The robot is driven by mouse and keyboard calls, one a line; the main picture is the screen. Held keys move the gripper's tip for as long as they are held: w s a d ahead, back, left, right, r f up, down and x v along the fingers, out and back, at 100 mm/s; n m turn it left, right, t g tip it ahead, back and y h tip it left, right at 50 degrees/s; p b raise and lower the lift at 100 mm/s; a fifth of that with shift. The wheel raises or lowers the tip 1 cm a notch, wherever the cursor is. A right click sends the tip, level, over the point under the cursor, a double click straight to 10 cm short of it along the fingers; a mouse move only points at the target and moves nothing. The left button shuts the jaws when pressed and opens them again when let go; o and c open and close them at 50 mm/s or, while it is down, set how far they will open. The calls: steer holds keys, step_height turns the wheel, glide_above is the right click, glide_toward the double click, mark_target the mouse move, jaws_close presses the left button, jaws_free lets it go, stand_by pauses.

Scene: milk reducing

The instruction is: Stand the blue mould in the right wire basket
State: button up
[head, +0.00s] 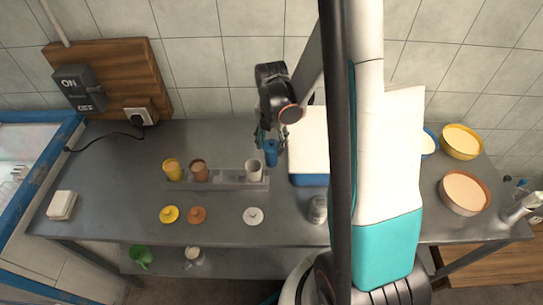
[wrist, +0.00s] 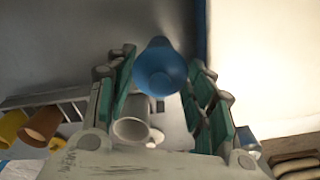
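The blue mould (head: 271,152) hangs from my gripper (head: 268,140) above the right end of the grey rack (head: 215,178), beside the white mould. In the wrist view the blue mould (wrist: 160,70) sits between the two green-padded fingers of my gripper (wrist: 160,88), which appear closed on its sides. It looks nearer the camera than the white mould (wrist: 132,130) below, so it is lifted. I cannot make out a wire basket in either view.
The rack holds yellow (head: 173,170), orange (head: 199,171) and white (head: 254,169) moulds. Yellow, orange and white lids lie in front. A blue-sided white-topped container (head: 308,180) stands close right. A blue-framed basin (head: 35,185) is far left; the table's left part is mostly clear.

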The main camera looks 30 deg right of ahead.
steer(key=c, duration=0.8)
steer(key=shift+c, duration=0.2)
steer(key=shift+r, duration=0.15)
